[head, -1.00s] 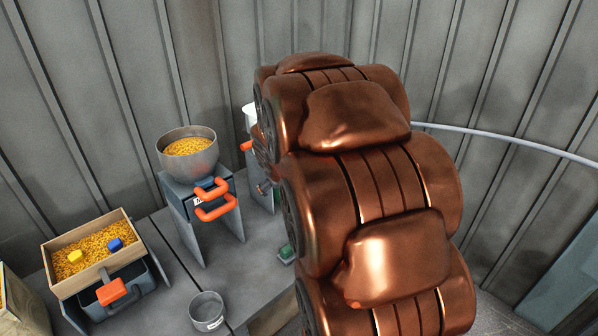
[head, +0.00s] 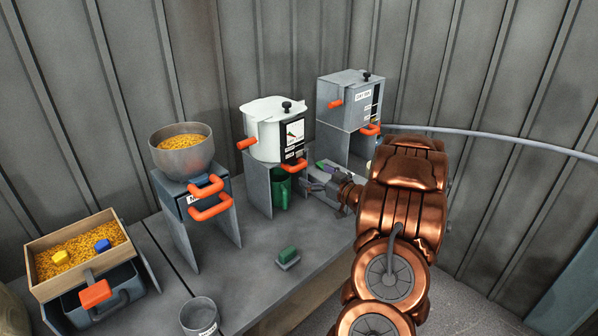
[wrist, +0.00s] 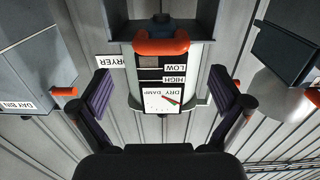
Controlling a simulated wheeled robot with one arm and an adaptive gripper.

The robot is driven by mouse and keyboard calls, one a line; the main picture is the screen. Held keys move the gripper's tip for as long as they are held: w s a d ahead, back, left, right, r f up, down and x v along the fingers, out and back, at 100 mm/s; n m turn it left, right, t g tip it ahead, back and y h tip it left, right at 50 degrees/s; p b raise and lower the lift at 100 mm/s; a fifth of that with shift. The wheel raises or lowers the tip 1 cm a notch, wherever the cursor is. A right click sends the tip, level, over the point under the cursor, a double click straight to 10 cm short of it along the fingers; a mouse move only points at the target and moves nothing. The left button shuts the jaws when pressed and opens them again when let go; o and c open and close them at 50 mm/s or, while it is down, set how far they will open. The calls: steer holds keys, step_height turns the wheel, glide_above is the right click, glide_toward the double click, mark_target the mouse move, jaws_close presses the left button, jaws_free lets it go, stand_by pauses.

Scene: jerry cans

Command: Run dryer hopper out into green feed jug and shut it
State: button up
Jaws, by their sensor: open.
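The dryer hopper (head: 275,135) is a white vessel on a grey stand, with a dial and labels on its front. An orange handle (head: 294,166) sits low on that front, and an orange side lever (head: 246,144) sticks out left. The green feed jug (head: 281,190) stands under the hopper inside the stand, partly hidden by it. My gripper (head: 318,180) is open and empty, in front of the stand at the right. In the wrist view the dryer front appears upside down between my open fingers (wrist: 161,85), with its orange handle (wrist: 161,43) beyond them, apparently untouched.
A day bin (head: 350,98) stands right of the dryer. To the left are a grain-filled bowl on a stand (head: 183,157) and a wooden grain tray (head: 40,245). A green block (head: 288,255) and a grey cup (head: 199,316) are on the bench front.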

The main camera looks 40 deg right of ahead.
mark_target(302, 168)
steer(key=shift+w+f, duration=0.1)
steer(key=shift+f, duration=0.05)
steer(key=shift+w+d+p, duration=0.1)
steer(key=shift+w+p, duration=0.3)
steer(key=shift+w, duration=3.05)
